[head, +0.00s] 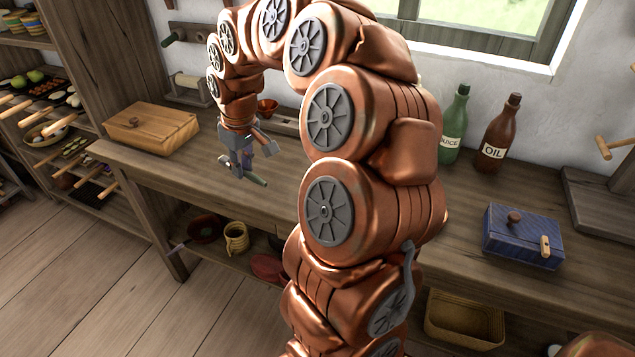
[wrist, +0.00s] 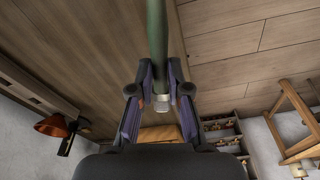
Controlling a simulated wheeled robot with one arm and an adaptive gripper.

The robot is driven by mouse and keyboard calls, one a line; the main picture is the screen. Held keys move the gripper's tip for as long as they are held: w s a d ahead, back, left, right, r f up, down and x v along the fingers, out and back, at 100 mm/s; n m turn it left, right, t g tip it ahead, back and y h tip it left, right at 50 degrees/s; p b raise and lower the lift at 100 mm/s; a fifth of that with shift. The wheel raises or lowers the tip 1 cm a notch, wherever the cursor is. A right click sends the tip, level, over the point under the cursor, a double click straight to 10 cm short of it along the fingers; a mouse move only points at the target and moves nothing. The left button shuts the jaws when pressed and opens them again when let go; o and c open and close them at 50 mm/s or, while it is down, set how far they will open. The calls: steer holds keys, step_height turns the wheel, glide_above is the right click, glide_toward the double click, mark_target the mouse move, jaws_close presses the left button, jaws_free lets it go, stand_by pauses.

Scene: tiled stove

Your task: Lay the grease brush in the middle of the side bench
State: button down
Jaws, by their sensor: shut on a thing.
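My gripper (head: 243,168) is shut on the grease brush, whose green handle (head: 257,181) shows just below the fingers in the head view. In the wrist view the green handle (wrist: 157,35) runs up out of the picture from between my fingertips (wrist: 160,75). A pale metal-looking end (wrist: 161,103) lies between the fingers; any bristles cannot be made out. The side bench (head: 175,165) is a long wooden top along the wall. My gripper is over its left part; the height above the top is hard to tell. My arm hides the bench's middle.
A wooden box (head: 152,130) stands on the bench at the left. A small copper-coloured bowl (head: 267,107) is at the back. A green bottle (head: 453,125), a brown oil bottle (head: 497,130) and a blue box (head: 523,237) stand at the right. Bare wood shows left of my gripper.

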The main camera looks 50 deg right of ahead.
steer(key=shift+n, duration=0.3)
steer(key=s+d, duration=0.2)
steer(key=s, duration=0.1)
steer(key=s+d, duration=0.3)
steer(key=s, duration=0.1)
steer(key=s+d+b, duration=0.1)
steer(key=s+d, duration=0.1)
steer(key=s, duration=0.1)
steer(key=shift+s+d+f, duration=0.2)
steer(key=shift+s+f, duration=0.15)
steer(key=shift+n, duration=0.7)
steer(key=s+d, duration=0.1)
steer(key=s, duration=0.2)
steer(key=s+d, duration=0.1)
steer(key=s, duration=0.2)
steer(key=s+d, duration=0.1)
steer(key=s, duration=0.2)
steer(key=shift+s+f+b, duration=0.25)
steer(key=shift+f+b, duration=0.15)
steer(key=p, duration=0.2)
glide_above(300, 175)
steer(key=shift+s+f, duration=0.35)
steer(key=shift+f, duration=0.35)
steer(key=shift+w+f, duration=0.15)
steer(key=shift+w, duration=0.05)
steer(key=shift+f, duration=1.65)
steer(key=shift+f, duration=0.2)
steer(key=c, duration=1.1)
jaws_free()
